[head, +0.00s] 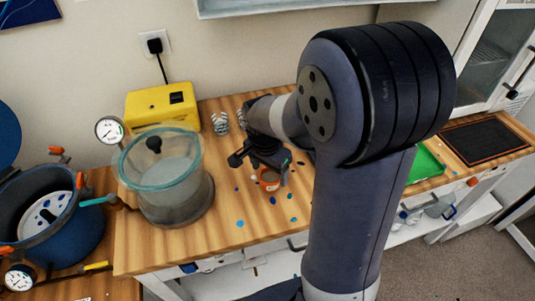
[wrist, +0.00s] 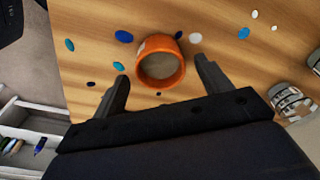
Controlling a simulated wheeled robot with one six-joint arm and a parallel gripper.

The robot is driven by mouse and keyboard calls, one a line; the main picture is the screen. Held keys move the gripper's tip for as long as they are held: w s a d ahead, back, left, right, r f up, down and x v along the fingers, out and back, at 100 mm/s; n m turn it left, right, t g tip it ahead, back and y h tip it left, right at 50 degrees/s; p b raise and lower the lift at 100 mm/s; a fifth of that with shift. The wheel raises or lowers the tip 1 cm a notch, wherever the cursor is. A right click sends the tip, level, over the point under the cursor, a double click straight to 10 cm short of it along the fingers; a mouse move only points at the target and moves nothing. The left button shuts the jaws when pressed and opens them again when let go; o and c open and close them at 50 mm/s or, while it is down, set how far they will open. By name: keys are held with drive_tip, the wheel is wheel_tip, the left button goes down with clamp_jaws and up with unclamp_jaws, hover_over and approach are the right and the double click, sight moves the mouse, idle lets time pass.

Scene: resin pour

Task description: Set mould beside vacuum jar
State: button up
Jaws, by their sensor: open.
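The mould (wrist: 176,76) is a small orange ring-shaped cup standing on the wooden bench; its inside looks brownish. In the head view the mould (head: 269,184) is just below my gripper (head: 268,163) and partly hidden by it. In the wrist view the open fingers of my gripper (wrist: 162,68) are on either side of the mould, with a gap at each side. The vacuum jar (head: 164,204), a clear glass pot with a teal rim and a dark knob on its lid, stands on the bench to the left of the mould.
Blue and white drops dot the bench (head: 240,250) around the mould. A yellow box (head: 161,104) and a gauge (head: 109,130) stand near the jar. A blue pot (head: 65,235) is at the far left.

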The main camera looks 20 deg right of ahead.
sight(270, 178)
wheel_tip(270, 178, up, 9)
drive_tip(key=shift+s+a+f, duration=0.2)
drive_tip(key=shift+s+a, duration=0.15)
drive_tip(key=shift+a, duration=0.1)
drive_tip(key=shift+f, duration=0.1)
drive_tip(key=f, duration=0.8)
drive_tip(key=w+d+f, duration=0.1)
drive_tip(key=f, duration=0.3)
drive_tip(key=shift+d+f+b, duration=0.1)
drive_tip(key=shift+f+b, duration=0.2)
wheel_tip(270, 178, up, 3)
drive_tip(key=shift+f, duration=0.1)
drive_tip(key=shift+r, duration=0.75)
